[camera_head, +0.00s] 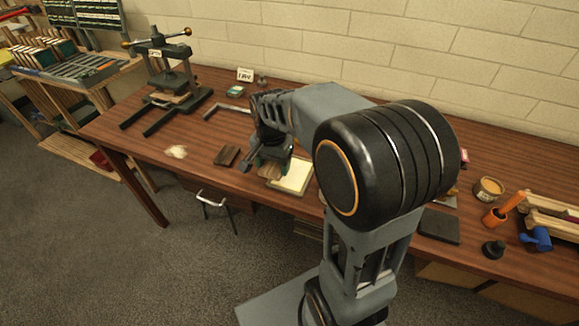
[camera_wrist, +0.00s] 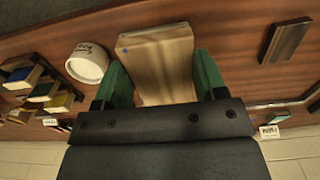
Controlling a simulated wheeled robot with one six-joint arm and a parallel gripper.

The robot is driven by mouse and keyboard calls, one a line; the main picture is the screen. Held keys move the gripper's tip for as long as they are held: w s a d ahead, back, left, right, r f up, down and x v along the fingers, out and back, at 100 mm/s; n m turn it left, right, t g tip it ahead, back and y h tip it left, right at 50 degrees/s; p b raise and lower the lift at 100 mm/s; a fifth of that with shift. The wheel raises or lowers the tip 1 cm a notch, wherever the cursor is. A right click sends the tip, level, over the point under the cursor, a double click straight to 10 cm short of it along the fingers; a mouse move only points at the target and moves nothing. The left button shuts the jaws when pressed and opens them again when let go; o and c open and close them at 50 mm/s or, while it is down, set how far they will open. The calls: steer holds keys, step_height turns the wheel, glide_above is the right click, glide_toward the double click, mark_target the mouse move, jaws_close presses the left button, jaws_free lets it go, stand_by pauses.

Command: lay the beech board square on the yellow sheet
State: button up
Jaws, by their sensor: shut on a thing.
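My gripper (camera_head: 268,163) is at the front of the table, left of the middle in the head view. In the wrist view its two green fingers (camera_wrist: 163,80) are shut on the beech board (camera_wrist: 158,55), a pale brown grained slab with a small blue dot near its far end. The board (camera_head: 269,172) shows partly under the gripper in the head view. The pale yellow sheet (camera_head: 294,178) lies just right of it there, partly hidden. I cannot tell whether board and sheet touch. I cannot make out the sheet in the wrist view.
A dark brown block (camera_head: 227,156) lies left of the gripper, with a crumpled pale scrap (camera_head: 176,151) beyond. In the wrist view a white pot (camera_wrist: 87,63) is close left of the fingers.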

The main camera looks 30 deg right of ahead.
steer(key=d, duration=0.1)
steer(key=w+d+f, duration=0.2)
steer(key=d, duration=0.1)
steer(key=shift+w+f, duration=0.1)
steer(key=shift+w, duration=0.1)
glide_above(291, 175)
step_height(291, 175, down, 5)
steer(key=shift+s+f+p, duration=0.1)
steer(key=shift+p, duration=0.3)
steer(key=shift+d+f, duration=0.1)
steer(key=shift+f, duration=1.55)
